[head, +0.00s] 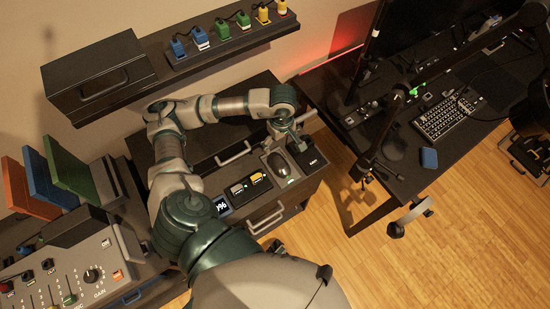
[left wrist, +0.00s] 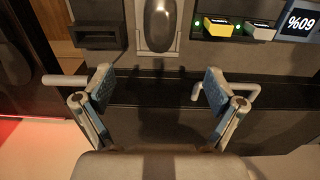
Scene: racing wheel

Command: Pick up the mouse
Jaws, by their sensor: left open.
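A dark computer mouse (head: 279,163) lies in a light grey holder (head: 293,180) on top of a dark drawer cabinet. The mouse also shows at the top centre of the left wrist view (left wrist: 158,22). My left gripper (head: 288,134) is just behind the mouse, towards the wall, at the cabinet's back edge. In the left wrist view its two blue-padded fingers (left wrist: 158,80) are spread wide with nothing between them. The mouse lies beyond the fingertips, roughly centred on the gap and apart from them. My right gripper is not seen.
A yellow block (head: 258,178), a grey block (head: 237,189) and a percent display (head: 221,205) sit left of the mouse. A black box (head: 313,160) sits close on its right. A desk with a keyboard (head: 447,117) stands at right. A shelf (head: 220,55) runs along the wall.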

